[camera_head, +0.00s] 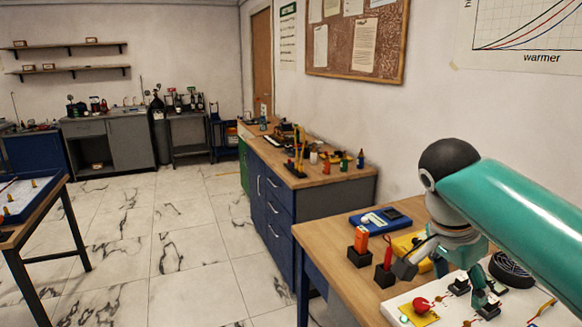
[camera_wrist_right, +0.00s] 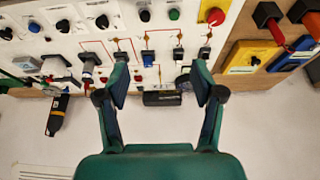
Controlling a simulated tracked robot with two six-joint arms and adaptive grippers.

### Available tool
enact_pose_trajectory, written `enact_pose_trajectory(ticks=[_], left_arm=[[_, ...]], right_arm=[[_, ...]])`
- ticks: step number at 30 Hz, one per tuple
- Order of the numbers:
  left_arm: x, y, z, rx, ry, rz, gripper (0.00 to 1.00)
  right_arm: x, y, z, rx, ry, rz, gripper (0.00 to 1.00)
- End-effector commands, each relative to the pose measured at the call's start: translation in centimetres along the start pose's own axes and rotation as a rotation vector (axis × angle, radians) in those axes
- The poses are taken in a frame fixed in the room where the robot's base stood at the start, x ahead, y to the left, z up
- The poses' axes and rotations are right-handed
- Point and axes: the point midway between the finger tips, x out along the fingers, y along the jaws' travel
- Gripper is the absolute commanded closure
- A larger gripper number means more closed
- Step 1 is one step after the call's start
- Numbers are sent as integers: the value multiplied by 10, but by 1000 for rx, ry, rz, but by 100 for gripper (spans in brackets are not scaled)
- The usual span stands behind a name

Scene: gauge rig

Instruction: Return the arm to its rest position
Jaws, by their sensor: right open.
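My right arm (camera_head: 515,205), with a green shell and a dark round joint, reaches in from the right in the head view. My right gripper (camera_head: 475,292) points down over the white rig panel (camera_head: 520,312). In the right wrist view the two fingers of the gripper (camera_wrist_right: 160,85) are spread apart with nothing held between them. The panel (camera_wrist_right: 125,20) with its knobs and red lines lies beyond the fingertips there. A dark block (camera_wrist_right: 162,99) shows between the fingers, at the panel's edge. My left gripper is not in view.
A red knob on a yellow plate (camera_head: 418,312) is left of the gripper. A red-handled tool (camera_head: 387,252) and an orange item (camera_head: 361,239) stand in black holders. A blue device (camera_head: 381,219) lies behind. The floor (camera_head: 190,250) at left is clear.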

Motion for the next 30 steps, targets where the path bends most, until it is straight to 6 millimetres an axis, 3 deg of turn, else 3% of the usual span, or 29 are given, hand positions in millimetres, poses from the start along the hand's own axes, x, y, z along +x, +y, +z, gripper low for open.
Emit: enact_pose_trajectory(ticks=[2,8,17,20,24,26,30], left_arm=[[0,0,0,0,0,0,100],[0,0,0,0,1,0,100],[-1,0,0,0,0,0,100],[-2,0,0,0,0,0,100],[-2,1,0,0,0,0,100],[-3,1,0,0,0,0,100],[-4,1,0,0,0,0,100]], right_arm=[[0,0,0,-1,0,0,33],[36,-24,22,-136,-36,-16,33],[108,-55,74,-384,-133,-66,33],[144,-63,101,-488,-187,-95,33],[211,-63,160,-661,-308,-164,33],[243,-57,193,-734,-371,-210,33],[310,-23,270,-849,-507,-335,33]])
